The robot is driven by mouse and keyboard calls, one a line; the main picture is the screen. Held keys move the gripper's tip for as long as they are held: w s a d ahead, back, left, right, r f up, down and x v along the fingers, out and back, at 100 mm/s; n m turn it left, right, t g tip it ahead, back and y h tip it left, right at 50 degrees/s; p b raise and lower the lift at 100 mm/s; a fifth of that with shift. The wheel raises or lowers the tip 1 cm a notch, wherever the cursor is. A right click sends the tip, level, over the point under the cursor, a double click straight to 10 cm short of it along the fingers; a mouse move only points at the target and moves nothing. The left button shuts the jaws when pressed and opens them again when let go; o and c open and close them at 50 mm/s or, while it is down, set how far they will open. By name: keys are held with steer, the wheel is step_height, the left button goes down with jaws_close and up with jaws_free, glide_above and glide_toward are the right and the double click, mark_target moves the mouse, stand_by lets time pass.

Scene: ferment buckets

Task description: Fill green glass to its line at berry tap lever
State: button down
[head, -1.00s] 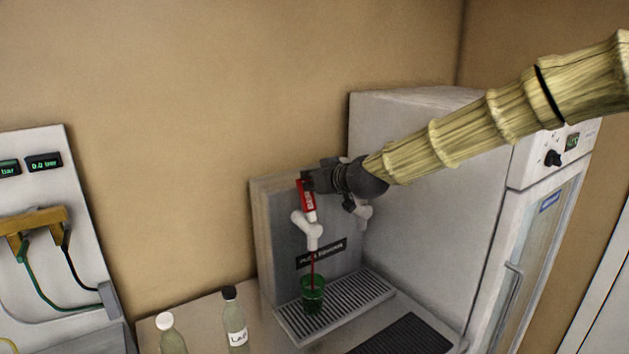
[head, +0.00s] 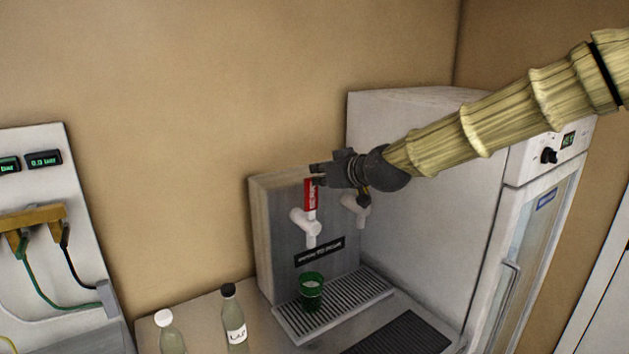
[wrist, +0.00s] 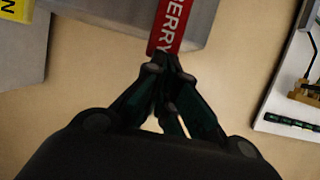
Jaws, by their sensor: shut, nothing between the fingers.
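The red berry tap lever (head: 310,193) stands upright above a white tap spout (head: 307,227). In the wrist view the lever (wrist: 174,27), lettered BERRY, is just beyond my fingertips. My gripper (head: 315,175) is shut and empty, at the lever's top; I cannot tell whether it touches it. In the wrist view the closed fingers (wrist: 164,72) meet near the lever's end. The green glass (head: 311,294) stands upright on the drip tray (head: 350,303) under the spout. No stream shows between spout and glass. The liquid level and the line are too small to tell.
A second white tap (head: 355,209) is to the right, partly behind my gripper. Two bottles, one white-capped (head: 170,335) and one black-capped (head: 234,320), stand left of the tray. A fridge cabinet (head: 430,150) is on the right. A panel with hoses (head: 55,235) is at far left.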

steer(key=b+v, duration=0.2)
steer(key=v, duration=0.5)
steer(key=shift+d+r+b, duration=0.25)
steer(key=shift+b, duration=0.1)
steer(key=shift+s, duration=0.1)
stand_by(0.3)
